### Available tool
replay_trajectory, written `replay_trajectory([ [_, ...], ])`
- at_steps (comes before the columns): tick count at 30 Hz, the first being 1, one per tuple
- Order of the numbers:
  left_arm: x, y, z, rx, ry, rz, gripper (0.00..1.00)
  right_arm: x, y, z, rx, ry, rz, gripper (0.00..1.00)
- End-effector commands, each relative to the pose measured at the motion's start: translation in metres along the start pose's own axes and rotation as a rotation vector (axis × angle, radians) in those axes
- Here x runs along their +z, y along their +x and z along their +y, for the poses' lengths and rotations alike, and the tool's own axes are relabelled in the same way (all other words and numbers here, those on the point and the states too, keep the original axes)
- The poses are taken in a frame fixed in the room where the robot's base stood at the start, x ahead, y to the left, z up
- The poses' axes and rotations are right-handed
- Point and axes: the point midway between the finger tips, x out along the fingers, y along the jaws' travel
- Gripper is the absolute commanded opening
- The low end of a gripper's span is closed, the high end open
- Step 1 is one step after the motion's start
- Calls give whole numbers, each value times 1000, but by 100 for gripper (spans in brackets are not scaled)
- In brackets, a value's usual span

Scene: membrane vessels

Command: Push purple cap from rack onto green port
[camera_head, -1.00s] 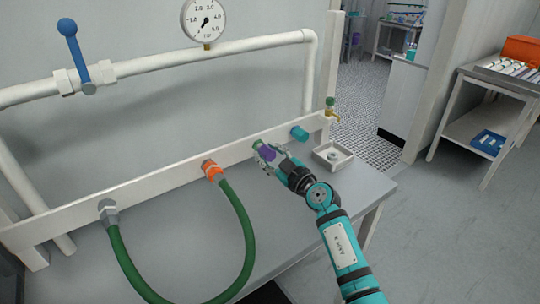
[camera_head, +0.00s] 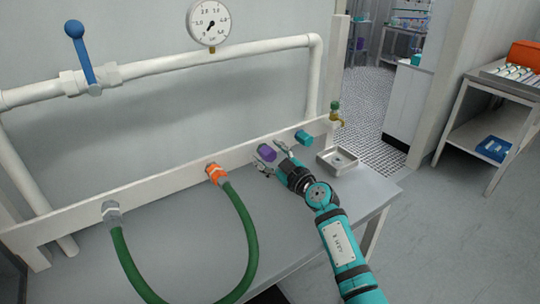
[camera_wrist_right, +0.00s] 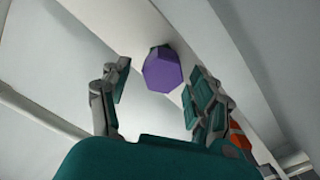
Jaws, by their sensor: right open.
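The purple cap (camera_head: 267,152) sits on the white rail, between the orange fitting and the teal cap. The port is otherwise hidden by the cap. My right gripper (camera_head: 271,157) is open in front of the cap, and in the wrist view its fingers (camera_wrist_right: 158,92) stand apart on either side with a gap to the cap. My left gripper is not in view.
The white rail (camera_head: 165,179) runs along the back of the grey bench. An orange fitting (camera_head: 216,173) with a green hose (camera_head: 250,235) is to the left, a teal cap (camera_head: 303,137) to the right. A small tray (camera_head: 337,160) stands at the bench's right end.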

Motion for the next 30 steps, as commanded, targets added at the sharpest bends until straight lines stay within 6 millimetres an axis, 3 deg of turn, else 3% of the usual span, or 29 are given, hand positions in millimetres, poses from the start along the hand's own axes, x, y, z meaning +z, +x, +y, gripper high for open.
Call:
replay_trajectory([
  [10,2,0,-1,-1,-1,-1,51,1,-12,0,1,1,1,61],
  [24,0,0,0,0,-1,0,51,1,-101,0,1,0,-1,61],
  [30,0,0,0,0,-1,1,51,1,-118,0,0,1,-1,61],
])
